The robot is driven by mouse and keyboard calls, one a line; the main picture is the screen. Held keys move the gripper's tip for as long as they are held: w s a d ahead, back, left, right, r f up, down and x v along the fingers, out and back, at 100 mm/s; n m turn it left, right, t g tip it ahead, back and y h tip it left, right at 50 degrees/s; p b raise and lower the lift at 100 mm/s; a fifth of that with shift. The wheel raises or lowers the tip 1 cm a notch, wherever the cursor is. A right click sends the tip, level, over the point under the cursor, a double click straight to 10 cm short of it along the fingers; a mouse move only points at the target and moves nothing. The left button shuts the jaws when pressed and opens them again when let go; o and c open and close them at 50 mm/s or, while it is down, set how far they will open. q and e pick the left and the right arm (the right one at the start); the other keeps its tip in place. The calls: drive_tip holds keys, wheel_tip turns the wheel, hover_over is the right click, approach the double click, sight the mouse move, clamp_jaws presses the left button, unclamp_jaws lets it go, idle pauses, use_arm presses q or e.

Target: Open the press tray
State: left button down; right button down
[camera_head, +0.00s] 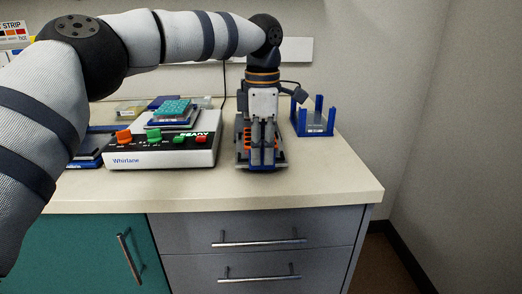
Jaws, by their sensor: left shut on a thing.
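The press tray (243,158), a dark grey unit with orange parts, stands on the bench right of the white machine. My left gripper (263,160) comes down from above with its fingers pointing down at the tray's front part. It is shut on a part of the press tray. The fingers hide the held part and much of the tray's middle, so I cannot tell how far the tray is open. My right gripper is not in view.
A white Whirlane machine (190,155) with orange, green and red controls stands close on the left, a teal block (171,108) on top. A blue open rack (314,121) stands close on the right. The bench's front strip (290,190) is bare; drawers (262,225) are below.

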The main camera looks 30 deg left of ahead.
use_arm(q)
drive_tip(key=c, duration=2)
unclamp_jaws()
drive_tip(key=shift+r, duration=0.15)
wheel_tip(320, 180, up, 12)
